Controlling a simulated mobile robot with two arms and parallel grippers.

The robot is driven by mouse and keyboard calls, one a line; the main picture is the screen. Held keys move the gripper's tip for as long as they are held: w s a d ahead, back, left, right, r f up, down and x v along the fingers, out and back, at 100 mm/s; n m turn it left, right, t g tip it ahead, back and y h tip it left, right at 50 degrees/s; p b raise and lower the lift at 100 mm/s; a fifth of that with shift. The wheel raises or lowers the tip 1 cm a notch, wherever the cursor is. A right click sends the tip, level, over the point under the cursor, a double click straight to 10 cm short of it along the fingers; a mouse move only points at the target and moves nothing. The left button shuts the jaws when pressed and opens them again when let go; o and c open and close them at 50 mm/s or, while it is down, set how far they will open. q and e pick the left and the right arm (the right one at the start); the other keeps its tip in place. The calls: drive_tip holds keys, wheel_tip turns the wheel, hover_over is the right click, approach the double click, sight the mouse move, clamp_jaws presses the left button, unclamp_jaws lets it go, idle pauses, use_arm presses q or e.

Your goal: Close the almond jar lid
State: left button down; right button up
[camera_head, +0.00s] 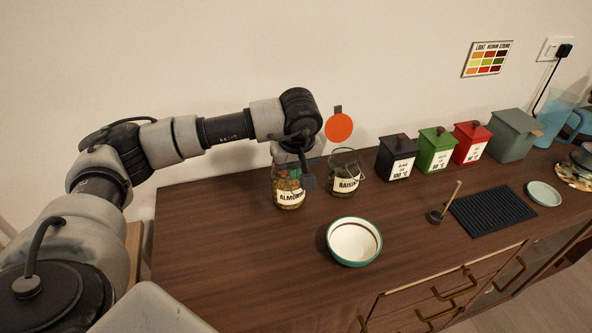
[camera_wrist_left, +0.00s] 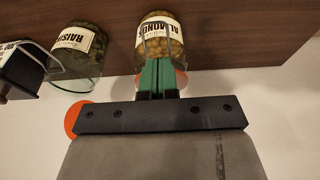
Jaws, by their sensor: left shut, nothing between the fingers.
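The almond jar (camera_head: 289,196), clear glass with a white label and nuts inside, stands upright near the back left of the wooden counter. It shows inverted in the left wrist view (camera_wrist_left: 178,44). My left gripper (camera_head: 303,180) is at the jar's top and partly covers it. In the wrist view its green fingers (camera_wrist_left: 158,68) are together and empty, overlapping the jar's mouth; contact is unclear. An orange-red patch (camera_wrist_left: 181,78) shows beside the fingers at the jar's top. The lid's position is mostly hidden. My right gripper is not in view.
The raisin jar (camera_head: 345,176) stands just right of the almond jar. An orange disc (camera_head: 338,127) shows above it. A white bowl with a teal rim (camera_head: 353,242) sits in front. Several coloured canisters (camera_head: 436,150) line the back. The left front counter is clear.

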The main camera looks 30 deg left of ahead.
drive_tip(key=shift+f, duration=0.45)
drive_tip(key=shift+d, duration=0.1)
